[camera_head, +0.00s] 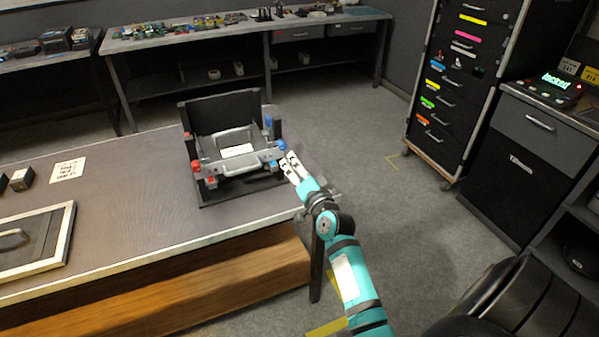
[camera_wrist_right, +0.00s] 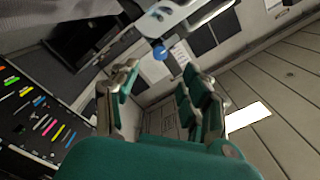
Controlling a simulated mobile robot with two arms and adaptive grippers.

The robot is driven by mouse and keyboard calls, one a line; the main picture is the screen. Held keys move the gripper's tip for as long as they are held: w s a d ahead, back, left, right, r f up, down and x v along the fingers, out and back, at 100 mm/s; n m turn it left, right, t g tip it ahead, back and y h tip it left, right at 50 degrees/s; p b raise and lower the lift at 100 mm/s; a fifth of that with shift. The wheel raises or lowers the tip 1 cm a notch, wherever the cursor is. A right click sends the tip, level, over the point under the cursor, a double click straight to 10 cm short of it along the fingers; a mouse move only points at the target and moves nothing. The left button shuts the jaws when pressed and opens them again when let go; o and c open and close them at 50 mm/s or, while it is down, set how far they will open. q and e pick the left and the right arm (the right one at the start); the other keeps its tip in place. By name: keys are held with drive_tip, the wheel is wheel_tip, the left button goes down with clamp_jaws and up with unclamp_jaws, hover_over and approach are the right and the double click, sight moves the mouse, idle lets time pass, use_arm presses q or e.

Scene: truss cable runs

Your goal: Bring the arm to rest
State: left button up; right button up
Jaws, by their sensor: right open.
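My right arm reaches in from the lower right in the head view. Its gripper (camera_head: 290,165) is beside the right end of a black stand (camera_head: 222,112) on the table. In the right wrist view the fingers of this gripper (camera_wrist_right: 158,92) are spread apart with nothing between them. The stand has a grey handled bar (camera_head: 240,162) across its front, with red knobs on the left and blue knobs on the right. A grey part with a blue knob (camera_wrist_right: 160,53) shows just beyond the fingers. I cannot tell whether the gripper touches the stand. My left gripper is out of view.
The table (camera_head: 130,210) holds a framed panel (camera_head: 62,240) at the left and a white card (camera_head: 68,169). A black drawer cabinet (camera_head: 455,85) and a dark counter unit (camera_head: 520,165) stand at the right. Grey floor (camera_head: 410,225) lies open between them and the table.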

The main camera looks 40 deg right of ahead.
drive_tip(key=shift+v, duration=1.15)
drive_tip(key=s+a+f+n+g+y, duration=0.2)
drive_tip(key=a+f, duration=0.2)
drive_tip(key=f, duration=0.8)
drive_tip(key=s+a+f+n+g+y, duration=0.1)
drive_tip(key=s+a+f+n+g, duration=0.2)
drive_tip(key=f, duration=0.9)
drive_tip(key=s+a+f+n+g+y, duration=0.1)
drive_tip(key=s+a+f+n+g, duration=0.15)
drive_tip(key=s+f, duration=0.4)
drive_tip(key=s+a+f+n+g, duration=0.1)
drive_tip(key=s+a+f, duration=0.2)
drive_tip(key=f, duration=0.6)
drive_tip(key=s+a+f+n+g, duration=0.1)
drive_tip(key=s+f, duration=0.4)
drive_tip(key=s, duration=0.6)
drive_tip(key=s+a+f+n+g, duration=0.1)
drive_tip(key=s+f+n+g, duration=0.3)
drive_tip(key=s, duration=0.8)
drive_tip(key=s+a+f+n+g, duration=0.1)
drive_tip(key=s+f+n+g, duration=0.1)
drive_tip(key=s+f, duration=0.5)
drive_tip(key=s+g, duration=0.1)
drive_tip(key=s, duration=0.3)
drive_tip(key=shift+s+a, duration=0.35)
